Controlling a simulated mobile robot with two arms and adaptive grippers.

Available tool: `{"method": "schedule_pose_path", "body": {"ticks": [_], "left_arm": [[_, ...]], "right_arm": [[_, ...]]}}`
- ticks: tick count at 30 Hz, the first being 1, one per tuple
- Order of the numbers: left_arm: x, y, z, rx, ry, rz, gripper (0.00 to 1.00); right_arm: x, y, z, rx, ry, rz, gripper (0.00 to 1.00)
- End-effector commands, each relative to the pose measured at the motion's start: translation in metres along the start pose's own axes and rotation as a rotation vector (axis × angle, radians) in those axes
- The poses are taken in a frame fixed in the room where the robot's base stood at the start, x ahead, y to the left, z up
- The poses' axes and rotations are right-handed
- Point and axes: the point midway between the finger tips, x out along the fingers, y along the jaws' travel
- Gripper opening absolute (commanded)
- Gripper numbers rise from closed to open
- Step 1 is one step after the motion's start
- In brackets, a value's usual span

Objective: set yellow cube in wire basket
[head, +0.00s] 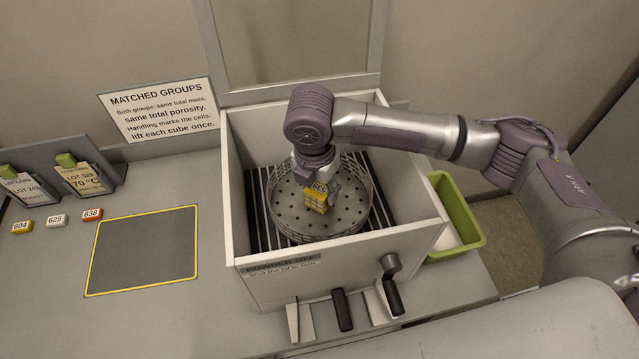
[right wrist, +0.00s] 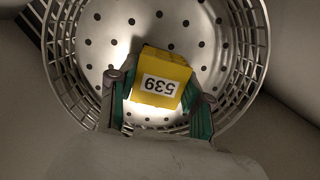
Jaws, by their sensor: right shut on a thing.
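The yellow cube (head: 316,199) is a small lattice block with a white label. The wire basket (head: 281,215) is a round metal basket with a perforated floor, inside the white box. The cube is over the basket's floor, within the rim as seen from above; I cannot tell whether it touches the floor. The basket also shows in the right wrist view (right wrist: 257,45). My left gripper is not in view.
The white open-topped box (head: 236,190) has walls around the basket. A green bin (head: 458,215) stands to its right. A yellow-edged grey mat (head: 143,252), small numbered tags (head: 57,220) and lot cards (head: 82,176) are on the left. Black handles (head: 342,310) stick out in front.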

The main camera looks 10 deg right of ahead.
Motion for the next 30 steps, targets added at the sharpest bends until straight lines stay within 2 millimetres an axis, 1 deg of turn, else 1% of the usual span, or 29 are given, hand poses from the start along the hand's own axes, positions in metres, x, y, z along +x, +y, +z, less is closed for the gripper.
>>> {"method": "schedule_pose_path", "body": {"ticks": [4,10,11,12,14,15,25,28,30], "left_arm": [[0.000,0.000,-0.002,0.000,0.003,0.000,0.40],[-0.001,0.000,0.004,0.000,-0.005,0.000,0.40],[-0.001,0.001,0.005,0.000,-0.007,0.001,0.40],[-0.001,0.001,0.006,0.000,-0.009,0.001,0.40],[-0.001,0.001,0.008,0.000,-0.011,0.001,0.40],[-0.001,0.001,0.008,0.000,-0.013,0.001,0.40],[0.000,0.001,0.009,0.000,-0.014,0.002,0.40],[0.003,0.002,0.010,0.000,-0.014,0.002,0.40],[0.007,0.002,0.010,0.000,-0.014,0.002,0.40]], "right_arm": [[0.001,0.000,0.000,0.000,-0.001,0.002,0.16],[0.003,0.000,0.000,0.000,0.000,0.001,0.16],[0.003,0.000,0.000,0.000,0.000,0.001,0.54],[0.003,0.000,0.000,0.000,0.000,0.001,0.61],[0.003,0.000,0.000,0.000,0.000,0.001,0.71],[0.003,0.000,0.000,0.000,0.000,0.001,0.74],[0.001,0.001,0.000,0.000,-0.001,0.003,0.74],[-0.008,0.001,0.000,-0.001,-0.001,0.004,0.74],[-0.019,0.002,0.000,-0.002,-0.002,0.007,0.74]]}}
